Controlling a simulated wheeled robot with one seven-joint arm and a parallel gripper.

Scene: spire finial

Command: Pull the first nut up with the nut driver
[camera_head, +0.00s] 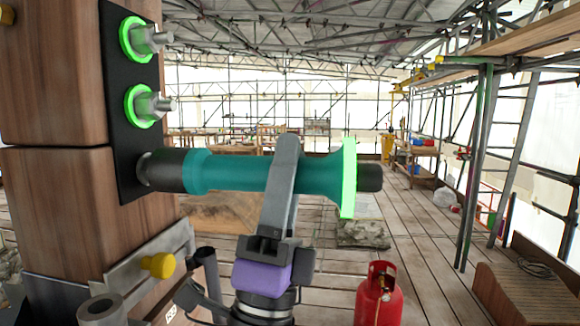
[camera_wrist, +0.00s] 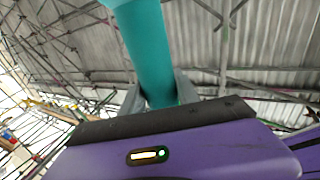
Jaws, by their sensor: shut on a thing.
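The teal nut driver (camera_head: 235,173) lies level in the head view, its black socket end against the lowest fixing on the black plate (camera_head: 122,100). The nut there is hidden by the socket; only a grey rim shows beside it. My gripper (camera_head: 283,165) is shut around the driver's teal body from below. The driver's teal body (camera_wrist: 150,50) also shows in the wrist view between my fingers. A bright green collar (camera_head: 348,178) is near the driver's right end. Two more nuts, an upper one (camera_head: 142,38) and a middle one (camera_head: 146,105), sit on studs with green rings.
The plate is on a wooden post (camera_head: 50,200) at the left. A yellow knob (camera_head: 158,265) and a grey metal bracket are low on it. A red gas cylinder (camera_head: 379,295) stands at the lower right. Open space lies right of the driver.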

